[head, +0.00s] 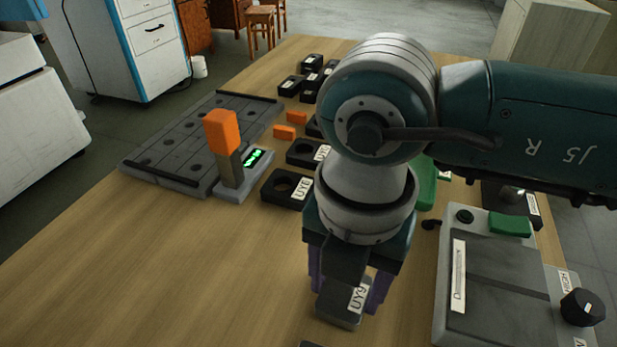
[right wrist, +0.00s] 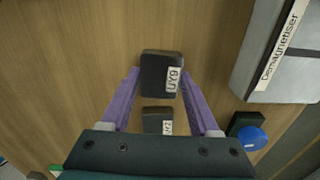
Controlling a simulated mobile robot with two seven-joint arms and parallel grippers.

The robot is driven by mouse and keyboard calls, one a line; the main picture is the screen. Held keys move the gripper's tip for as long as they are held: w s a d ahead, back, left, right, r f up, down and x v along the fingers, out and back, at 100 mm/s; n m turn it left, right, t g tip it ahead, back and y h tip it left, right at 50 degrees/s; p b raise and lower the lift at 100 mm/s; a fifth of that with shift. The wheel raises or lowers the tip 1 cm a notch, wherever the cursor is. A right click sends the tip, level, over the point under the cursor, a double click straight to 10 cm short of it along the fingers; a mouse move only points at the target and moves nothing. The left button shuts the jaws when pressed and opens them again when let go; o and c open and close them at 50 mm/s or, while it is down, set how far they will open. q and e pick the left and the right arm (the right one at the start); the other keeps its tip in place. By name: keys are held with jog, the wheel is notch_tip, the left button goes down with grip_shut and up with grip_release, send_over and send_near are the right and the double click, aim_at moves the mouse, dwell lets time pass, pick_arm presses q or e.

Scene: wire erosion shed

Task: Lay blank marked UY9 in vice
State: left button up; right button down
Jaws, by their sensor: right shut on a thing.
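My right gripper (head: 345,285) is shut on a dark grey block with a white label marked UY9, the blank (head: 338,308), near the front of the wooden table. In the right wrist view the blank UY9 (right wrist: 160,84) sits between the tips of the two purple fingers of my right gripper (right wrist: 161,72). I cannot tell how far it is above the table. A second dark labelled block (right wrist: 155,118) shows nearer the palm, its marking hard to read. No vice can be made out clearly; my right arm hides the middle. My left gripper is out of view.
A grey demagnetiser (head: 490,275) stands at the right. A green object (head: 427,187) is partly hidden behind my arm. Dark blocks with round holes (head: 287,187), an orange-topped gauge (head: 222,133) and a slotted plate (head: 165,152) lie left. The front-left table (head: 150,270) is clear.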

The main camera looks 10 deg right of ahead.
aim_at(346, 291)
jog(key=shift+r+p, duration=3.35)
jog(key=shift+r, duration=0.2)
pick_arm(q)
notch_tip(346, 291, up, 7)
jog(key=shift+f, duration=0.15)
pick_arm(e)
jog(key=shift+f, duration=0.1)
